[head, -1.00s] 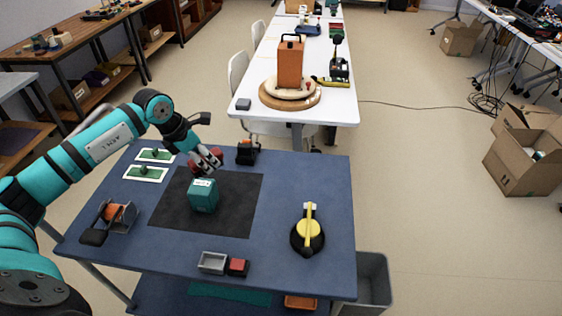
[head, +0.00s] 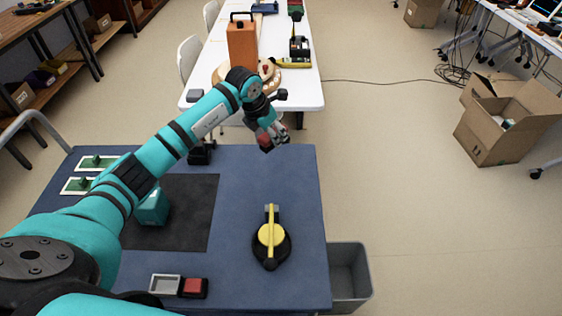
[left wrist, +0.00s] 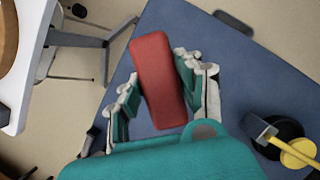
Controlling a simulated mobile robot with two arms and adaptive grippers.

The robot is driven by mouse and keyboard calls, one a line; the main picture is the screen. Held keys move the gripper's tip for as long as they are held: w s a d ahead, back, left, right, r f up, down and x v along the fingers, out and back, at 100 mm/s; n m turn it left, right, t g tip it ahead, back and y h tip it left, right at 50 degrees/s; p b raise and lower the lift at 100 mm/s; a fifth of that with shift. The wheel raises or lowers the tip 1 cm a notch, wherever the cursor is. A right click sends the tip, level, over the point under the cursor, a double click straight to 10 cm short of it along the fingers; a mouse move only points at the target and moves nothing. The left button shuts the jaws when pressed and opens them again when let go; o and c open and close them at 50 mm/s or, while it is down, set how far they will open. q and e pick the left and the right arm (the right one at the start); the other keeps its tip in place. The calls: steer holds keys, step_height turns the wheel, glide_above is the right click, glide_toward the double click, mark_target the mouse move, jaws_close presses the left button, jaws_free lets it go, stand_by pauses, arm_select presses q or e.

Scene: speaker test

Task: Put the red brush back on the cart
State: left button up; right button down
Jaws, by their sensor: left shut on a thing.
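My left gripper (head: 272,136) is shut on the red brush (head: 265,142). In the left wrist view the brush shows as a red block (left wrist: 158,82) between the two fingers (left wrist: 160,97). The cart (head: 300,210) has a blue top and a grey handle at its left. The gripper and brush appear near the far right edge of the cart top. The wrist view shows blue cart top and pale floor behind the brush; the gap below it cannot be told. My right gripper is not in view.
A yellow and black round device (head: 271,240) stands on the cart's right part. A teal box (head: 153,208) on a black mat (head: 190,225) is partly behind my arm. A red block (head: 194,287) lies near the front edge. A white table (head: 305,92) stands beyond.

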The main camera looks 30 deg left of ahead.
mark_target(261, 139)
arm_select(q)
steer(key=f+b, duration=0.3)
steer(key=f, duration=0.2)
steer(key=shift+s+f, duration=0.15)
steer(key=shift+s, duration=0.05)
steer(key=shift+w+f+b, duration=0.1)
steer(key=shift+f+b, duration=0.45)
steer(key=shift+f, duration=0.15)
step_height(261, 139, down, 3)
steer(key=shift+r+b, duration=0.1)
steer(key=shift+b, duration=0.95)
steer(key=o, duration=1.1)
steer(key=shift+a+r, duration=0.1)
steer(key=shift+r, duration=0.2)
steer(key=v, duration=1.1)
steer(key=shift+r, duration=0.3)
